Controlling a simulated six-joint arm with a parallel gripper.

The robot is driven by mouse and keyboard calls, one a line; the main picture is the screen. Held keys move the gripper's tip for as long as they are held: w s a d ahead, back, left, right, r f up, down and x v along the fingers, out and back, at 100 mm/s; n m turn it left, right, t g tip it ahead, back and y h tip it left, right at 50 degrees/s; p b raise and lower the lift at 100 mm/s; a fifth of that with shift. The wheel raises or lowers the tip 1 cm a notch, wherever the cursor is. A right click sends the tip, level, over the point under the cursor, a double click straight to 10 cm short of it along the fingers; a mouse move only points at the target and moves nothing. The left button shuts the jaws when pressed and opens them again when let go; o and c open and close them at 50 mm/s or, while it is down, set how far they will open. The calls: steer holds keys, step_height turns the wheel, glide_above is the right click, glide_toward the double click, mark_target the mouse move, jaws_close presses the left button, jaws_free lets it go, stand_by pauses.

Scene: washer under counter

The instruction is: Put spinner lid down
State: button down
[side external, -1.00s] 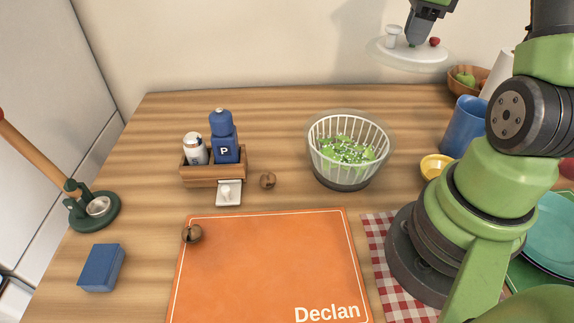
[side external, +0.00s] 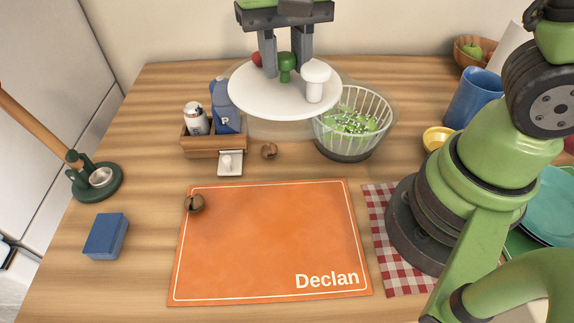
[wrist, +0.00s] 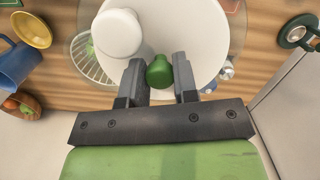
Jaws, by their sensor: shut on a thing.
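My gripper (side external: 286,68) is shut on the green knob and holds the lid level in the air. In the wrist view the green knob (wrist: 159,71) sits between the two fingers, with the white lid (wrist: 185,30) behind it. The salad spinner (side external: 352,125), a clear bowl with a white basket of greens, stands on the counter, its left part hidden behind the lid.
A wooden caddy (side external: 214,146) with salt and pepper mills stands below and left of the lid. A blue cup (side external: 472,98) and yellow bowl (side external: 437,140) stand right of the spinner.

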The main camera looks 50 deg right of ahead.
mark_target(291, 133)
steer(key=s+a+n, duration=0.5)
steer(key=a+n, duration=0.1)
steer(key=shift+s+a+f+h, duration=0.1)
steer(key=shift+s+f+h, duration=0.05)
steer(key=shift+s+h, duration=0.2)
steer(key=shift+w+f, duration=0.1)
steer(key=shift+f, duration=9.5)
steer(key=c, duration=0.9)
jaws_free()
steer(key=shift+f, duration=0.1)
